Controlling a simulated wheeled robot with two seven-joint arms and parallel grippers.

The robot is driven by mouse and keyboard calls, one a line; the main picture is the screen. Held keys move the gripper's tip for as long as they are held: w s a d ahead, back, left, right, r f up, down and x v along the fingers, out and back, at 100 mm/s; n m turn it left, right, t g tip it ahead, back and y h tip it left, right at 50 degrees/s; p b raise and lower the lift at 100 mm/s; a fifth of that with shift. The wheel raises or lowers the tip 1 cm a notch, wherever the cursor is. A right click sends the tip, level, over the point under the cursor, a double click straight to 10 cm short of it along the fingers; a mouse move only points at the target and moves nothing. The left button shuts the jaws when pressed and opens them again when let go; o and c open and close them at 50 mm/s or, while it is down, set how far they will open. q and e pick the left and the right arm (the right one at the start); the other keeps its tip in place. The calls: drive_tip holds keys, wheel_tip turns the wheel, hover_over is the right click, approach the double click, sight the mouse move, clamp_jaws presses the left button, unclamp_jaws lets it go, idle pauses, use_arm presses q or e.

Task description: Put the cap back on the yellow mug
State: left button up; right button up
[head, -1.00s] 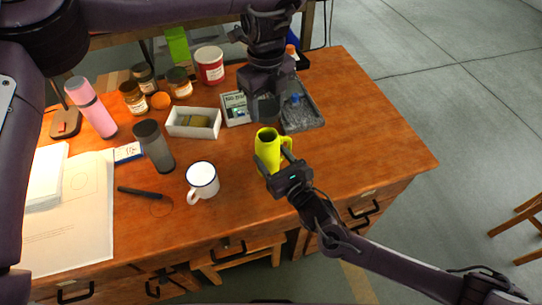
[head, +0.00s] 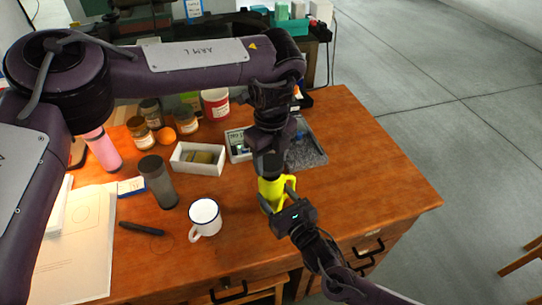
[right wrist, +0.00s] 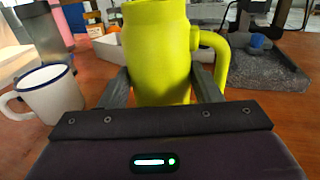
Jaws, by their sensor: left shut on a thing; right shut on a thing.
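The yellow mug (head: 268,190) stands upright near the front right of the table; its handle is on the right. It also fills the middle of the right wrist view (right wrist: 158,50), its top cut off by the frame's edge. My right gripper (head: 278,202) is shut on the mug's body from the front. My left gripper (head: 268,148) points down over the mug, shut on a dark grey cap (head: 268,165). The cap is at the mug's mouth and hides the rim. I cannot tell whether it touches or is seated.
A white enamel mug (head: 204,212) and a grey tumbler (head: 157,182) stand to the left. A white box (head: 183,167) and a grey tray (head: 310,155) lie behind. Jars and a red tin (head: 215,103) stand farther back. The table's right side is clear.

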use_arm(q)
drive_tip(key=shift+f, duration=0.15)
drive_tip(key=shift+f, duration=0.75)
drive_tip(key=shift+f, duration=0.6)
